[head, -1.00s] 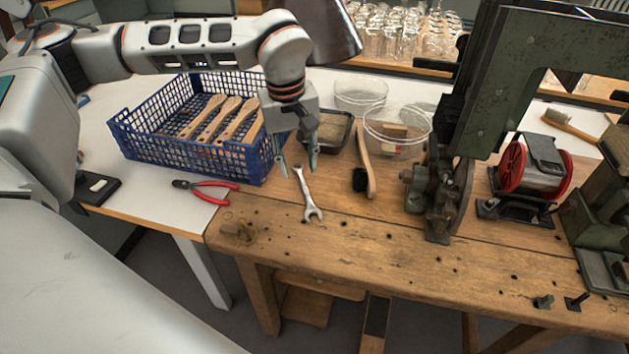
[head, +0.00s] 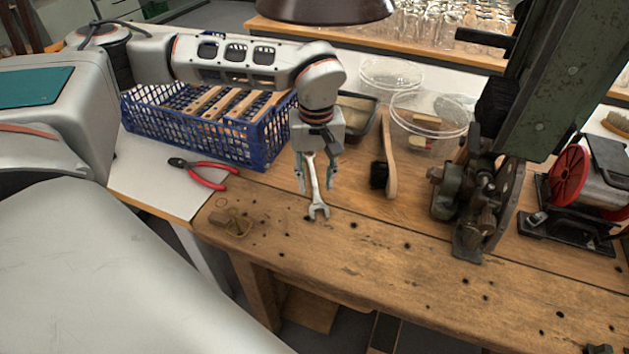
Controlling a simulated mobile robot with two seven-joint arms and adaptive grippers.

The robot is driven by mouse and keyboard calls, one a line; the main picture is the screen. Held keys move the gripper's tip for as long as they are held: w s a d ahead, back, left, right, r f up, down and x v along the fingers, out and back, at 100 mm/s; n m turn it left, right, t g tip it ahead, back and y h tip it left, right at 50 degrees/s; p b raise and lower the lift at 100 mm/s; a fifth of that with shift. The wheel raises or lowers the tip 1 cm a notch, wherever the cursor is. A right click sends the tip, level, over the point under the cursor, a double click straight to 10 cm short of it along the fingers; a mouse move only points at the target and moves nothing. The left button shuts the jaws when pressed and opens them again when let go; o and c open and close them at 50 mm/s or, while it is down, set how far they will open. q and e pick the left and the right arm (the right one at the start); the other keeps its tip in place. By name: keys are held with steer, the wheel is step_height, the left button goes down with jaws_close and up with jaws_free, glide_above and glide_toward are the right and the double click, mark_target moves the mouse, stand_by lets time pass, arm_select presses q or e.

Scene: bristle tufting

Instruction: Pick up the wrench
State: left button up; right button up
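The wrench (head: 316,198) is a silver open-ended spanner near the left front of the wooden bench. It appears to lie on the bench, its open jaw towards the front edge. My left gripper (head: 315,184) points down over it, with one finger at each side of the handle and gaps showing between the fingers and the wrench. The gripper is open. The far end of the wrench is hidden behind the gripper body. I cannot tell the fingertips' exact height above the wood. My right gripper is not in view.
Red-handled pliers (head: 205,173) lie left of the wrench. A blue crate (head: 235,145) with wooden handles stands behind. A brush (head: 386,168), clear bowls (head: 430,122) and a dark green machine (head: 467,207) are to the right. The front bench surface (head: 370,255) is mostly clear.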

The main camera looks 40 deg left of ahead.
mark_target(317, 194)
arm_select(q)
steer(key=f, duration=0.4)
steer(key=shift+w+b, duration=0.2)
steer(key=shift+b, duration=0.1)
steer(key=shift+r, duration=0.15)
jaws_close()
